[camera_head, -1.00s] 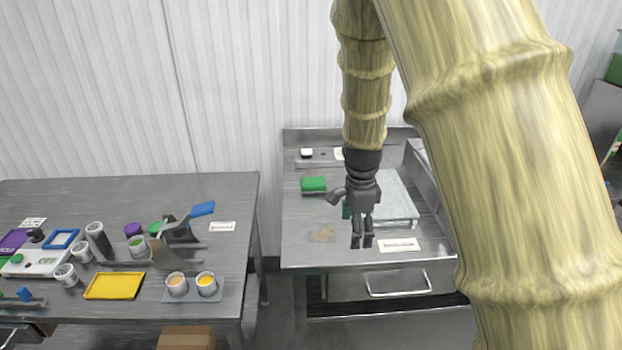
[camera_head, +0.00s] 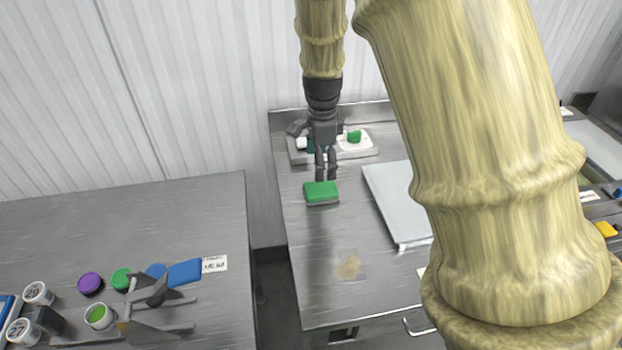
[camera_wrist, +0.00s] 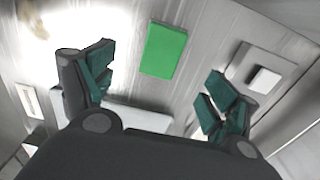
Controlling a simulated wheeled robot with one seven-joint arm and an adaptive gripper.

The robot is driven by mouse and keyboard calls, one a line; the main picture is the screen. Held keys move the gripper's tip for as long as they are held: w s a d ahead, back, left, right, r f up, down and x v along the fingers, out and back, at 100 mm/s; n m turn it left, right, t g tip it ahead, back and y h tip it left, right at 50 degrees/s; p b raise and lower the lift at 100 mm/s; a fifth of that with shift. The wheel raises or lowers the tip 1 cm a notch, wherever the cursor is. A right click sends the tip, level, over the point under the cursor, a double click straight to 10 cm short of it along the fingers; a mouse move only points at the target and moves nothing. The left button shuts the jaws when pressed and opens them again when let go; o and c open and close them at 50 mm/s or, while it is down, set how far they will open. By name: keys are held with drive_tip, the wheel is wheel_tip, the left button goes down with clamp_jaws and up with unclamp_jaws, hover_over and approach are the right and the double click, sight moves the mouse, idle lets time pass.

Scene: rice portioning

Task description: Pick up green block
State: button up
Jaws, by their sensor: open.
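The green block (camera_head: 321,190) lies on the metal table, flat with a green top and a greyish lower edge. In the wrist view the green block (camera_wrist: 163,51) shows between and beyond the two fingers, with bare table around it. My gripper (camera_head: 326,177) points down just above and behind the block in the head view. In the wrist view my gripper (camera_wrist: 160,88) has its teal-padded fingers wide apart with nothing between them. I cannot tell the exact height of the fingertips over the block.
A shelf at the table's back holds a white tray with a small green piece (camera_head: 354,136). A light grey board (camera_head: 392,195) lies to the right of the block. A tan patch (camera_head: 348,267) lies nearer the front. The left table (camera_head: 120,215) carries cups and tools.

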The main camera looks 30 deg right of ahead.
drive_tip(key=p, duration=0.1)
hover_over(321, 188)
wheel_tip(321, 188, down, 5)
drive_tip(key=shift+s+a, duration=0.1)
drive_tip(key=shift+a, duration=0.05)
drive_tip(key=shift+s+f+p, duration=0.15)
drive_tip(key=shift+f+p, duration=0.15)
drive_tip(key=f, duration=0.1)
drive_tip(key=f+p, duration=0.1)
drive_tip(key=f, duration=0.1)
drive_tip(key=shift+w+d+f, duration=0.15)
drive_tip(key=shift+w+d, duration=0.05)
drive_tip(key=shift+w, duration=0.1)
drive_tip(key=shift+f+p, duration=0.4)
drive_tip(key=shift+f, duration=0.35)
drive_tip(key=shift+c, duration=0.3)
drive_tip(key=c, duration=1.2)
drive_tip(key=shift+r, duration=0.1)
